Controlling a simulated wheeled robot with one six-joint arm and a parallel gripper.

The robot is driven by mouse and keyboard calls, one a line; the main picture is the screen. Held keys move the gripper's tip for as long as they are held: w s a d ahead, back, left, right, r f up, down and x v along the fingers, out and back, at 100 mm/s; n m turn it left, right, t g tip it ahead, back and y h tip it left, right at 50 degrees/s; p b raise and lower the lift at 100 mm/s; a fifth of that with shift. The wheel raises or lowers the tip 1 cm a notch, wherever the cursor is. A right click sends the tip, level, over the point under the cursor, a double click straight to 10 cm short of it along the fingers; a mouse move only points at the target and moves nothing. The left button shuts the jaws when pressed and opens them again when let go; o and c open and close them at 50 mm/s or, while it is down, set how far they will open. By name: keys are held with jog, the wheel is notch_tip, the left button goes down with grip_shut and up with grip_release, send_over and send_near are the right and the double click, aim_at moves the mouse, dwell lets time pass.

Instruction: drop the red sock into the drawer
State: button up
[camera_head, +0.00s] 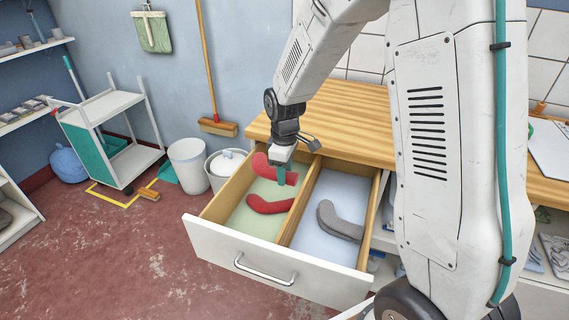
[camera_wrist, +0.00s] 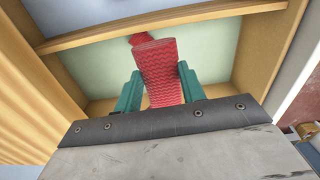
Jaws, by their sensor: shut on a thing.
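The open drawer (camera_head: 225,240) has two compartments split by a wooden divider (camera_head: 301,203). My gripper (camera_head: 281,176) is over the rear of the left, pale green compartment, its teal fingers shut on a red sock (camera_head: 263,167). In the wrist view the held red sock (camera_wrist: 160,72) stands up between the fingers, over the pale green floor. I cannot tell whether its lower end touches the floor. Another red sock (camera_head: 270,205) lies in the same compartment, nearer the front. Grey socks (camera_head: 340,222) lie in the right, pale blue compartment.
A wooden worktop (camera_head: 350,115) is directly behind the drawer. A white trolley (camera_head: 105,130) is farther left. The red floor (camera_head: 120,260) in front left is clear.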

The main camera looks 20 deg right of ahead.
jog(key=shift+f, duration=0.15)
jog(key=o, duration=1)
notch_tip(320, 180, up, 8)
jog(key=shift+f, duration=0.1)
